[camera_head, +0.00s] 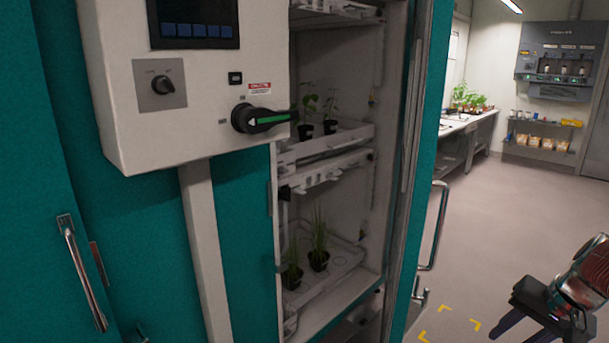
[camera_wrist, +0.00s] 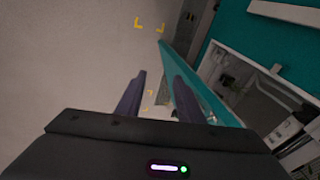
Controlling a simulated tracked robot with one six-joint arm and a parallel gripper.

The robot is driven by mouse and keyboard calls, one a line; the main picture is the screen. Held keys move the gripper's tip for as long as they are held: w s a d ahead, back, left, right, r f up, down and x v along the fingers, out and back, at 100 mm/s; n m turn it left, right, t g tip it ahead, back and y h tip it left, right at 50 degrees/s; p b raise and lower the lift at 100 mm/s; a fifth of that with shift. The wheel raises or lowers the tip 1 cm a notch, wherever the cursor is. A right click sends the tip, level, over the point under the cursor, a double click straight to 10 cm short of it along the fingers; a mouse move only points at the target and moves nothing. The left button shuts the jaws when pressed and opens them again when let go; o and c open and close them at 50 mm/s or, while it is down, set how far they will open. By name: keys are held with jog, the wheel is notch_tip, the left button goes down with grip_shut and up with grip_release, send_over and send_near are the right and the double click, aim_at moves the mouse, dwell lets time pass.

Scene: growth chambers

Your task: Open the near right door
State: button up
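The near right door (camera_head: 428,140) is a teal panel with a metal bar handle (camera_head: 437,225). It stands open, swung out to the right and seen nearly edge-on, and the chamber interior (camera_head: 345,190) shows beside it. The door also shows in the wrist view (camera_wrist: 205,90), running down behind the right finger. My gripper (camera_wrist: 158,76) has its two dark fingers apart, with floor visible between them. In the head view my gripper (camera_head: 502,322) is at the lower right, to the right of the door and apart from it. I see nothing held.
Potted plants (camera_head: 318,250) stand on the chamber shelves. A control box (camera_head: 170,80) with a dark rotary handle (camera_head: 262,118) juts out at upper left. A closed teal door with a handle (camera_head: 82,270) is at far left. Floor with yellow marks (camera_head: 475,325) is clear on the right.

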jog(key=s+a+r+n, duration=0.1)
jog(key=s+a+n, duration=0.2)
jog(key=a, duration=0.6)
jog(key=s+a+r+n+t, duration=0.1)
jog(key=s+a+n, duration=0.2)
jog(key=a, duration=0.7)
jog(key=s+a+r+n+h, duration=0.1)
jog(key=s+a+n, duration=0.2)
jog(key=a, duration=0.7)
jog(key=shift+s+a+r+t, duration=0.2)
jog(key=shift+s+r+t, duration=0.1)
jog(key=shift+a, duration=0.1)
